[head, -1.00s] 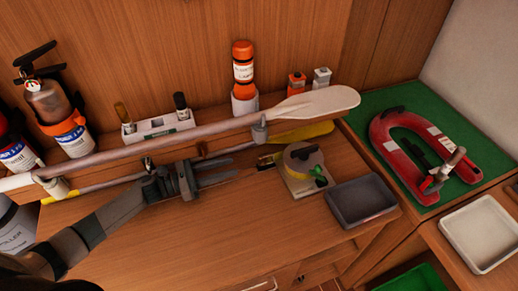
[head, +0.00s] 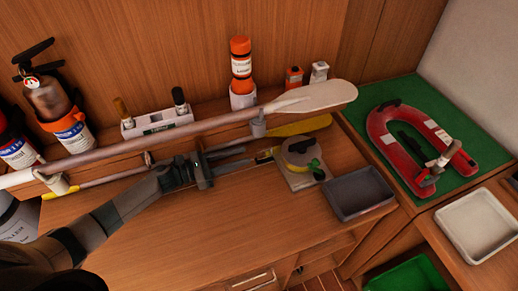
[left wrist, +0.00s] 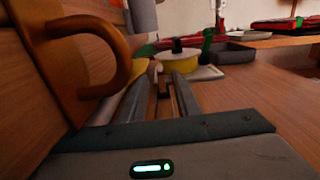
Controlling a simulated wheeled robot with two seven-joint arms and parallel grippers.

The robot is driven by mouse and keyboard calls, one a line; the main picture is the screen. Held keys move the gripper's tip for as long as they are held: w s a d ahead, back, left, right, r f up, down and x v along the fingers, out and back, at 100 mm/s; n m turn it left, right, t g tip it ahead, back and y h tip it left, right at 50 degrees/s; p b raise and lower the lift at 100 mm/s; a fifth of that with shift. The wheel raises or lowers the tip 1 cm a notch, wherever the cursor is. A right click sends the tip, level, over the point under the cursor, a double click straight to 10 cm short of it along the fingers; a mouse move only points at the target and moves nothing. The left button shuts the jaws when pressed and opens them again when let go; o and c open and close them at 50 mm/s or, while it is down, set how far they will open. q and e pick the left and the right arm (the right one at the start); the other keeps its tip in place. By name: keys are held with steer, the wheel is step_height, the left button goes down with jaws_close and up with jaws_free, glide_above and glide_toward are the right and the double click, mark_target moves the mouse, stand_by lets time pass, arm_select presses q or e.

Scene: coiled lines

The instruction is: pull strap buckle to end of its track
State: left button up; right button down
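A round yellow reel (head: 299,148) with a green knob stands on a pale base plate on the bench. A short strap with a dark and yellow end piece, which may be the buckle (head: 265,155), reaches left from it. My left gripper (head: 249,155) is just left of this end piece, its two fingers apart and pointing at the reel. In the left wrist view the fingers (left wrist: 163,80) point toward the yellow reel (left wrist: 176,56). A small dark piece shows between them; I cannot tell whether it is the buckle or is touched. My right gripper is out of view.
A long paddle (head: 318,96) lies on supports just behind my left arm. A grey tray (head: 359,193) is right of the reel. An orange hook (left wrist: 95,60) is close on the left in the wrist view. The bench front is clear.

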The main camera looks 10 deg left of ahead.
mark_target(259, 151)
arm_select(q)
steer(key=x, duration=0.7)
steer(key=shift+w+d+p, duration=0.1)
steer(key=shift+d+p, duration=0.05)
steer(key=shift+p, duration=0.25)
jaws_close()
